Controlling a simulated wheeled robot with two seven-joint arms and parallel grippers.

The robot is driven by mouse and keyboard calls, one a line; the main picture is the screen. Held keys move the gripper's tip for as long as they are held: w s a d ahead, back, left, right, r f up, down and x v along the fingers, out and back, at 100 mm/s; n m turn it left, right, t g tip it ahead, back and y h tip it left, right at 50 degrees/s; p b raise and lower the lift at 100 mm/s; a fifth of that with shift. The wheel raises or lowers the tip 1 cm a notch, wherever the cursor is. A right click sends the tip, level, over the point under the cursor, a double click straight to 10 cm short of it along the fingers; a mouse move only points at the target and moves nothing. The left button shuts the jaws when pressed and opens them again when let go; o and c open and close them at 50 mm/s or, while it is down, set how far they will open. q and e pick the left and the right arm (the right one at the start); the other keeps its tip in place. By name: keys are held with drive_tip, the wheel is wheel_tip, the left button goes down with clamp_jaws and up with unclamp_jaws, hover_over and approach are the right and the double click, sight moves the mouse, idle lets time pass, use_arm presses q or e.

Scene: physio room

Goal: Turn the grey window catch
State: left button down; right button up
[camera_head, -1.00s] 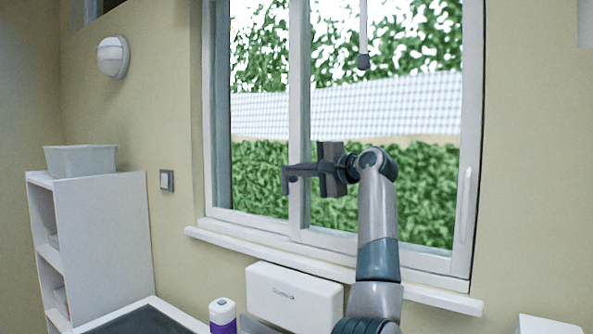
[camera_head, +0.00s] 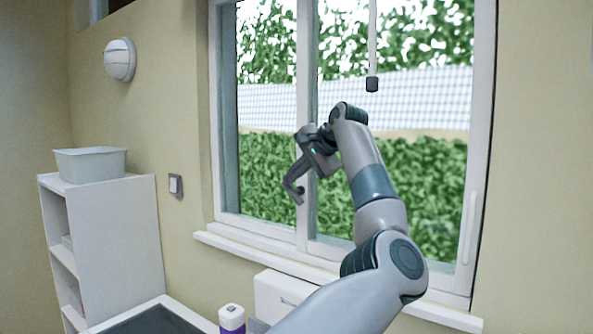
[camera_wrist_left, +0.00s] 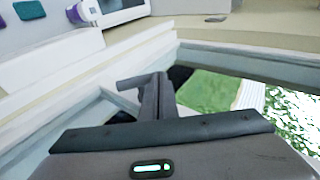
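The window's central upright (camera_head: 302,90) stands behind my left gripper (camera_head: 294,186). I cannot clearly make out the grey catch; a small dark knob (camera_head: 300,190) beside the fingertips may be part of it, and the rest is hidden or merges with the gripper. My left gripper is tilted down to the left in front of the upright. In the left wrist view its fingers (camera_wrist_left: 152,92) lie close together, against the pale window frame. Whether they touch or hold the catch cannot be told. My right gripper is out of view.
A cord with a dark end (camera_head: 372,84) hangs before the right pane. The white sill (camera_head: 225,244) runs below. A white box (camera_head: 275,293) and a purple-white bottle (camera_head: 232,318) are under it. A shelf with a grey bin (camera_head: 90,165) stands left.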

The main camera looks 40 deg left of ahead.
use_arm(q)
drive_tip(key=shift+s+a+f, duration=0.1)
drive_tip(key=shift+a+f, duration=0.1)
drive_tip(key=shift+a, duration=0.65)
drive_tip(key=shift+a+f, duration=0.15)
drive_tip(key=shift+a, duration=0.65)
drive_tip(key=shift+a+f, duration=0.1)
drive_tip(key=shift+a, duration=0.1)
drive_tip(key=shift+d, duration=0.1)
drive_tip(key=s+d+r+b, duration=0.2)
drive_tip(key=d+b, duration=0.5)
drive_tip(key=d, duration=0.8)
drive_tip(key=shift+s+d+r, duration=0.15)
drive_tip(key=shift+d+r, duration=0.15)
drive_tip(key=shift+r, duration=0.2)
